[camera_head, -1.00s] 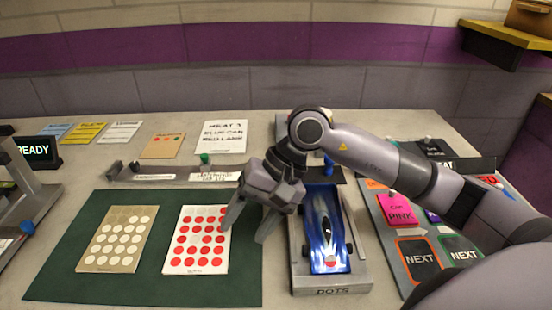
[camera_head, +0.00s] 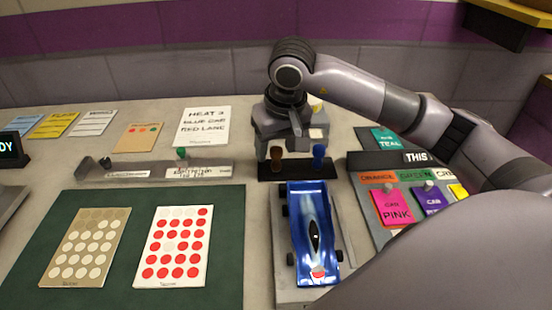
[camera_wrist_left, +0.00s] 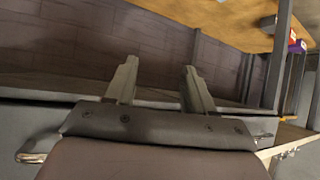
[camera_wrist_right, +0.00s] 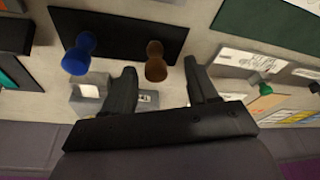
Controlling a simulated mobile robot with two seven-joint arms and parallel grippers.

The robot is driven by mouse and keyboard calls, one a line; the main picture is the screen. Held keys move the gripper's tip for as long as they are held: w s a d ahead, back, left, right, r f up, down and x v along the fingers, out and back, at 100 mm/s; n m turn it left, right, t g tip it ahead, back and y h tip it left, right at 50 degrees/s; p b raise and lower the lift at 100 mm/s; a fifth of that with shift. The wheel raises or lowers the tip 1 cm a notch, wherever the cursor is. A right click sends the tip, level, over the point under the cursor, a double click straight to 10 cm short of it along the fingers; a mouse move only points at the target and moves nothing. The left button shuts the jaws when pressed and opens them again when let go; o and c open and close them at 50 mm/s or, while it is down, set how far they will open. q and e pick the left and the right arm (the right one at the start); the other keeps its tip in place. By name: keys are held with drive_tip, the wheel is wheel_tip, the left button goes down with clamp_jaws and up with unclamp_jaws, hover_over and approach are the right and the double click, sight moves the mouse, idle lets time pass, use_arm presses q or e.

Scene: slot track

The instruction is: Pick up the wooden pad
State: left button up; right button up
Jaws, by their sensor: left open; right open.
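A brown, wood-coloured knobbed piece (camera_head: 276,158) stands upright on a black strip (camera_head: 296,172) behind the blue car; it looks like the wooden pad. A similar blue piece (camera_head: 319,157) stands to its right. My right gripper (camera_head: 283,143) is open and empty, pointing down just behind the brown piece. In the right wrist view the brown piece (camera_wrist_right: 155,62) shows between and just past the open fingers (camera_wrist_right: 160,70), with the blue piece (camera_wrist_right: 78,55) outside them. I cannot tell whether a finger touches it. My left gripper (camera_wrist_left: 160,68) is open and empty, away from the table.
The blue car (camera_head: 314,235) sits on a grey block in front of the strip. A green mat (camera_head: 140,205) with two dotted cards lies to the left. A board of coloured tags (camera_head: 385,165) lies to the right, partly under my right arm.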

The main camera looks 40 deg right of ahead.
sight(277, 150)
drive_tip(key=x, duration=0.3)
drive_tip(key=shift+d+f, duration=0.3)
drive_tip(key=shift+f, duration=0.05)
drive_tip(key=shift+w+f, duration=0.2)
drive_tip(key=shift+f, duration=0.15)
clamp_jaws()
drive_tip(key=shift+r, duration=0.1)
